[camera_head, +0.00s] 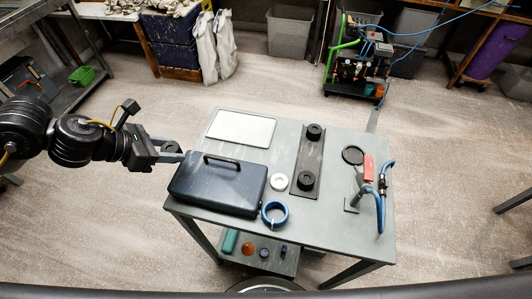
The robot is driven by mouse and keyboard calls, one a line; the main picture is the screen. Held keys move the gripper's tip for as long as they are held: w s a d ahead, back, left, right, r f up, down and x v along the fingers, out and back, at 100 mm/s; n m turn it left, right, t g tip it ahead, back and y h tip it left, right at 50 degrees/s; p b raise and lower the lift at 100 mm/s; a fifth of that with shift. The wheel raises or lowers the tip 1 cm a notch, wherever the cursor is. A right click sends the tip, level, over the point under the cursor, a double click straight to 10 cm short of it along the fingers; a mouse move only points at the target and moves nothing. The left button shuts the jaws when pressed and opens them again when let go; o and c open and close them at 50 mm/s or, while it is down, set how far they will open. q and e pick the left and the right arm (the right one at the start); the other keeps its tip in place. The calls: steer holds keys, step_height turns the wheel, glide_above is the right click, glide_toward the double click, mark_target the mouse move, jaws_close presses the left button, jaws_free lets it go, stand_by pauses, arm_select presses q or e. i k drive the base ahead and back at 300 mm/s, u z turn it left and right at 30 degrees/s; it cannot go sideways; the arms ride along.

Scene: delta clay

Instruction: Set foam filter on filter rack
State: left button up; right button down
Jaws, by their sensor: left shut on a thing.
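My left gripper (176,152) comes in from the left and is just beyond the table's left edge, near the upper left corner of a dark case. It is shut on a small dark grey thing (171,146), mostly hidden by the fingers; I cannot tell for sure whether this is the foam filter. A long dark strip (310,157), which looks like the filter rack, lies on the table right of the middle. It bears two black round pieces, one at the far end (314,131) and one at the near end (306,180). My right gripper is not in view.
The dark case (218,184) with a handle stands beside the gripper. A white panel (240,128), a white ring (279,181), a blue ring (274,213), a black disc (353,155) and a stand with a blue hose (381,205) are also on the table (325,215).

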mark_target(310, 158)
steer(key=u, duration=0.35)
steer(key=k, duration=0.55)
steer(key=z, duration=1.25)
steer(key=i, duration=0.5)
steer(key=z, duration=0.1)
